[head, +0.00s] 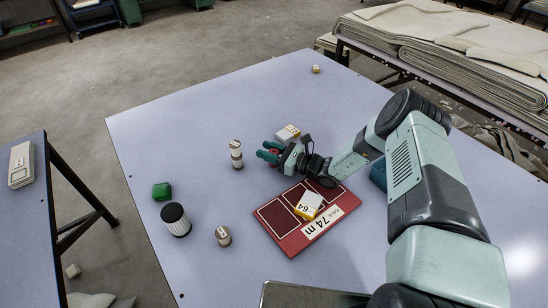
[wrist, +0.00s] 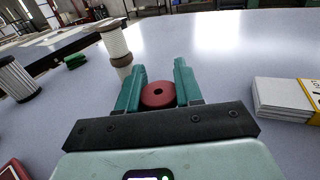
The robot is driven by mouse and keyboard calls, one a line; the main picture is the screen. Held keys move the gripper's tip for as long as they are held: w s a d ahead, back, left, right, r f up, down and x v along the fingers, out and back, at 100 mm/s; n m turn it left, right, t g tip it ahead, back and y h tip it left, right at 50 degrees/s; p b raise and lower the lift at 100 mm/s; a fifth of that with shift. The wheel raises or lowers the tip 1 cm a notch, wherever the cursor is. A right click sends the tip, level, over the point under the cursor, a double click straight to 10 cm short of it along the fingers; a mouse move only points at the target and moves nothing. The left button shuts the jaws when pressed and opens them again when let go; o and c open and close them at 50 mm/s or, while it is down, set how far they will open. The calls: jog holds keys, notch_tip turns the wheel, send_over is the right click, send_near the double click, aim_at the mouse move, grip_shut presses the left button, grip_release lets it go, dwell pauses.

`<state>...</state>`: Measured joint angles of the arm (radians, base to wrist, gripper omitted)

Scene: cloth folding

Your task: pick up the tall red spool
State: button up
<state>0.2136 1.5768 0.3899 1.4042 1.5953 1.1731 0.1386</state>
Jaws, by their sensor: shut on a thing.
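The red spool (wrist: 158,96) is between the two teal fingers of my gripper (wrist: 160,68) in the wrist view. Its round end with a dark centre hole faces the camera. The fingers press on it from both sides. In the head view my gripper (head: 268,153) is low over the middle of the table, and only a bit of red shows between its fingers. The spool's lower part is hidden, so I cannot tell whether it touches the table.
A tall pale spool (head: 236,154) stands just left of my gripper. A banded white stack (head: 287,133) lies behind it. A red board (head: 281,235) with a packet (head: 309,204) lies in front.

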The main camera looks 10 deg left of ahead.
jog(key=shift+c, duration=0.9)
